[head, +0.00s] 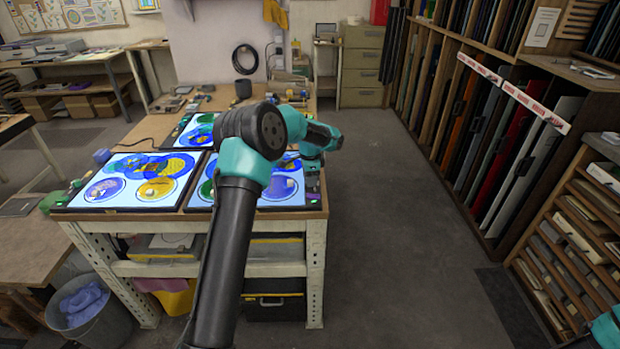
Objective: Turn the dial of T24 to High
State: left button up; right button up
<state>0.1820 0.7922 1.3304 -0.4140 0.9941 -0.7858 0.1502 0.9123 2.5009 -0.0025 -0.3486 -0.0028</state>
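Lit glass-painting panels lie on the workbench: a left panel (112,172), a right panel (290,192) and a back panel (183,141). They carry blue, yellow and green glass discs. No label T24 is legible, and I cannot make out a dial or its setting at this size. My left arm reaches up across the right and back panels and hides parts of them. My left gripper (311,168) points down near the right panel's right edge. Its fingers are too small and dark to tell open from shut. My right gripper does not show; only teal parts of my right arm appear at the right edge.
The workbench's pale frame (314,265) has shelves below. A grey bin (88,312) stands at lower left. A rack of coloured glass sheets (497,150) fills the right side. Tools and small items lie at the bench's far end. The floor between bench and rack is clear.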

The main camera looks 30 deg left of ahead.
pick_arm(q)
jog(key=c, duration=0.5)
jog(key=shift+c, duration=0.2)
jog(key=shift+n, duration=0.4)
jog(key=n, duration=0.9)
jog(key=shift+n, duration=2.2)
jog(key=o, duration=0.9)
